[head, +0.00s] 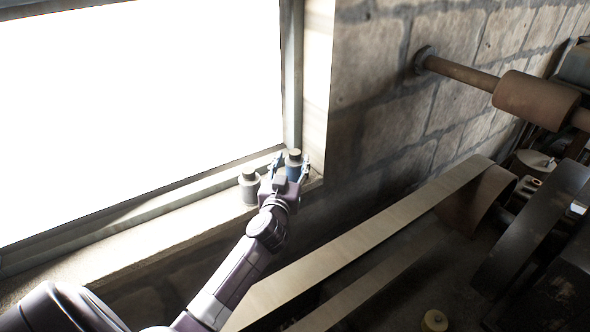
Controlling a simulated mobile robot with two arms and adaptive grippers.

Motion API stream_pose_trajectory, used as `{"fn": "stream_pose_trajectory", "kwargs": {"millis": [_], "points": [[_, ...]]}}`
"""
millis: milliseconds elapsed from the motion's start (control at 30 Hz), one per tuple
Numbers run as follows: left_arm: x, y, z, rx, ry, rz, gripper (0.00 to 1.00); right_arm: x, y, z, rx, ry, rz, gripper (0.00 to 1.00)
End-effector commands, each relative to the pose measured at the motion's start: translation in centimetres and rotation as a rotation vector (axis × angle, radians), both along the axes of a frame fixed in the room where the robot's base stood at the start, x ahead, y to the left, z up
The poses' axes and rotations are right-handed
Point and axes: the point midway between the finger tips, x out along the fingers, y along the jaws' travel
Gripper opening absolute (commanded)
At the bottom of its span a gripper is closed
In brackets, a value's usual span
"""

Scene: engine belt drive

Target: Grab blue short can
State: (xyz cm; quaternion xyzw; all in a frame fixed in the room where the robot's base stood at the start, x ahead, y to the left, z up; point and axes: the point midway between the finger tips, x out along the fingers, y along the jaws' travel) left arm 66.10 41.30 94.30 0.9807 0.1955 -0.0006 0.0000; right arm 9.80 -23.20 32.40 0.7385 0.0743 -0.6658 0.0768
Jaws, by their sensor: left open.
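The blue short can (293,168) stands upright on the window sill, in the corner by the window frame, with a dark cap on top. My left gripper (291,166) is open, with one finger on each side of the can. I cannot tell whether the fingers touch it. The gripper body hides the can's lower part. My right gripper is not in view.
A grey can (249,187) stands on the sill just left of my gripper. The bright window (140,110) is behind the sill (160,243). A brick wall (385,75), a flat belt (370,235) and a shaft with a roller (535,98) are to the right.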

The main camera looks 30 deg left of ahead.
Motion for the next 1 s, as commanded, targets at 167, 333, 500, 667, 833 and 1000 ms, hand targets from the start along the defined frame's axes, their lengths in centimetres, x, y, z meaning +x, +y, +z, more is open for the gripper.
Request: {"fn": "stream_pose_trajectory", "kwargs": {"millis": [167,333,500,667,833,1000], "points": [[2.3,0.9,0.5,0.003,0.000,0.000,0.46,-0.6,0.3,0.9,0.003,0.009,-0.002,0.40],[3.7,1.5,0.3,0.000,-0.001,0.000,0.46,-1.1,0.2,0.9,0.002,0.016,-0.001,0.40],[4.1,1.6,0.2,0.001,0.000,-0.001,0.46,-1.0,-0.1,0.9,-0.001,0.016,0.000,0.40],[4.0,1.6,0.2,0.000,0.000,-0.001,0.45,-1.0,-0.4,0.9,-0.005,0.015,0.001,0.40],[4.0,1.6,0.2,0.000,0.000,-0.001,0.27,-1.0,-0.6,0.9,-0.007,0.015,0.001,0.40],[4.0,1.6,0.2,0.000,0.000,0.000,0.08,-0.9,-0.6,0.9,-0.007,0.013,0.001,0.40]]}}
